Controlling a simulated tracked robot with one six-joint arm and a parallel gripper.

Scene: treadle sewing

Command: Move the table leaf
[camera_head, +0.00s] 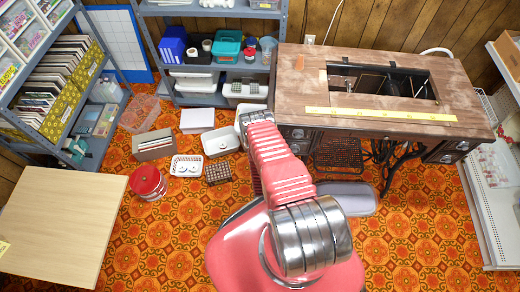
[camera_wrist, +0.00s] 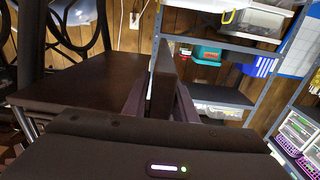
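The sewing table (camera_head: 290,80) has a brown wooden top with an opening over the machine. In the wrist view, a thin dark brown slab (camera_wrist: 162,75) stands edge-on between my fingers; it looks like the table leaf, at the table's left end. My gripper (camera_wrist: 162,100) has one finger on each side of the slab. The fingers are close to its faces, but I cannot tell whether they touch it. A broad dark brown panel (camera_wrist: 90,85) of the table is beside them. In the head view, my arm hides the gripper and the leaf.
A yellow ruler (camera_head: 380,114) lies on the table. A grey shelf (camera_head: 220,98) with bins stands behind, left of the table. White containers (camera_head: 221,141), a red tin (camera_head: 148,182) and a grey bench (camera_head: 347,198) are on the patterned floor. A pale table (camera_head: 60,225) is at lower left.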

